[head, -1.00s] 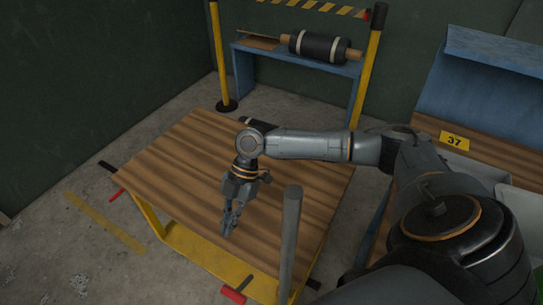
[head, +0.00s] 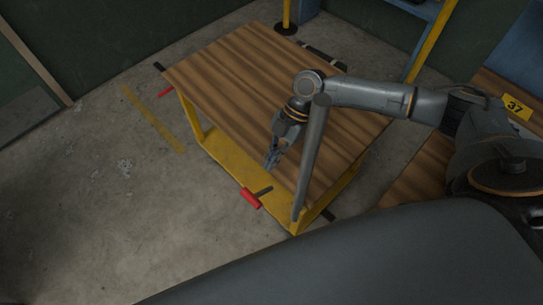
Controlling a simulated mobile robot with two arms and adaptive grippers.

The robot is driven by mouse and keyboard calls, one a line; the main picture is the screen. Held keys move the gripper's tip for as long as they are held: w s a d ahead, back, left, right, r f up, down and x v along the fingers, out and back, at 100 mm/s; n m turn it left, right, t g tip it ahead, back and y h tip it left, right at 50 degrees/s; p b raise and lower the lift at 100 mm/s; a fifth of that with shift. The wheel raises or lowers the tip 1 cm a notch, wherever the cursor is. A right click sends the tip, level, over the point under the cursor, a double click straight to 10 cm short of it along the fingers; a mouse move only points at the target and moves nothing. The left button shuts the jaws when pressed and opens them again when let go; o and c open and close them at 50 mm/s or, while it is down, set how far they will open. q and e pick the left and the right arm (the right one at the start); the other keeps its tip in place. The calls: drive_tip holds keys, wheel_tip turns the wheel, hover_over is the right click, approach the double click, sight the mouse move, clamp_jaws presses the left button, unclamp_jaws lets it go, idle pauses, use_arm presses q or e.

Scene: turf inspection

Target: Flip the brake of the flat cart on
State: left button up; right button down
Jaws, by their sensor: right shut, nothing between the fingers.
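The flat cart (head: 245,60) has a striped wooden top on a yellow frame. A red brake pedal (head: 250,198) sticks out low at its near corner, on a dark lever. A second red piece (head: 166,93) shows low at the far left corner. My right gripper (head: 271,166) is shut and empty, pointing down at the near edge of the wooden top, above and a little right of the near red pedal, apart from it in the picture. Whether it touches the top cannot be told. My left gripper is not in view.
A grey upright post (head: 310,155) stands at the cart's near right corner, close to my right gripper. A workbench with a yellow 37 label (head: 517,107) is at the right. Concrete floor (head: 110,200) left of the cart is clear, with a yellow line.

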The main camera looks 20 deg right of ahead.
sight(253, 196)
drive_tip(key=x, duration=1)
drive_tip(key=shift+f, duration=0.1)
use_arm(q)
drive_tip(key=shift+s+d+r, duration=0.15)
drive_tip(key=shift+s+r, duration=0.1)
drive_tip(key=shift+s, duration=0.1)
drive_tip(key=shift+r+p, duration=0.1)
drive_tip(key=shift+p, duration=0.25)
use_arm(e)
drive_tip(key=shift+a, duration=0.1)
